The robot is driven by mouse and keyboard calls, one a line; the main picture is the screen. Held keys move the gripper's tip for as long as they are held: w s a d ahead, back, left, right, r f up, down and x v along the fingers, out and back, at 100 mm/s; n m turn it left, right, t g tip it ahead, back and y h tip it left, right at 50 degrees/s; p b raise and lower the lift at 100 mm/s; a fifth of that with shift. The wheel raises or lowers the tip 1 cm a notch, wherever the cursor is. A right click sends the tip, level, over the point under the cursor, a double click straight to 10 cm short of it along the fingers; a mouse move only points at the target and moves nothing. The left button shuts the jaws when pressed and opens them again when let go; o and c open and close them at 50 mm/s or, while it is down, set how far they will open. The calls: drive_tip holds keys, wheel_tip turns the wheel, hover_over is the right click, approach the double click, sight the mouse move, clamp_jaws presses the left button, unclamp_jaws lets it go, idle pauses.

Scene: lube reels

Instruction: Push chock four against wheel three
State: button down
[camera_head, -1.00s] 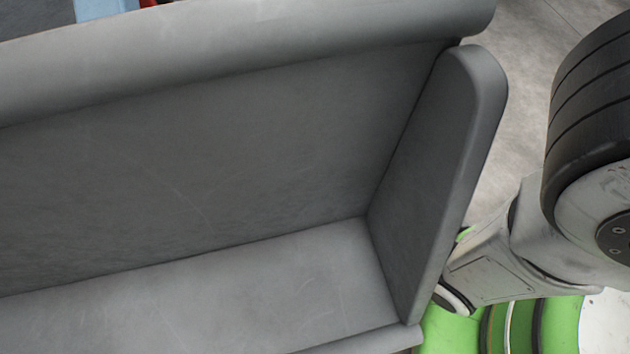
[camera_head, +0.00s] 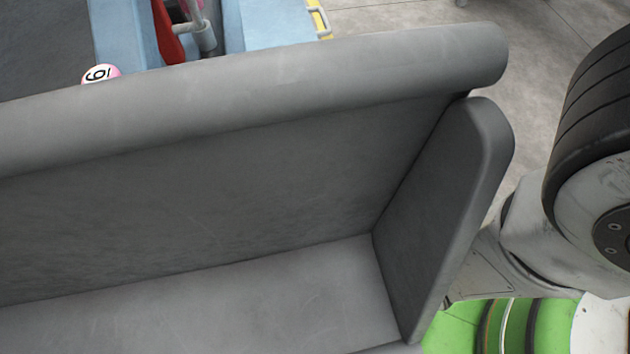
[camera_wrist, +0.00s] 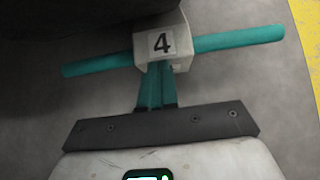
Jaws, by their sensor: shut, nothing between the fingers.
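Chock four, a pale block marked "4" (camera_wrist: 162,43) with a teal bar running through it, lies on the grey floor in the wrist view. My gripper (camera_wrist: 158,68) is shut, its two teal fingers together and pointing at the near side of the block. The fingertips are at the block; I cannot tell if they touch it. A large dark rounded shape (camera_wrist: 70,20), probably a tyre, is just beyond the chock at upper left. Its number does not show. The head view shows neither chock nor fingers.
A big grey trough-like body (camera_head: 250,170) fills the head view. Behind it are a blue frame (camera_head: 270,25), a red part (camera_head: 168,32) and a round tag marked 6 or 9 (camera_head: 100,73). A yellow floor strip (camera_wrist: 312,45) lies at right in the wrist view.

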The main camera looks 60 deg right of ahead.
drive_tip(key=p+v, duration=0.6)
drive_tip(key=v, duration=0.4)
drive_tip(key=shift+s+a+r, duration=0.2)
drive_tip(key=shift+r, duration=0.1)
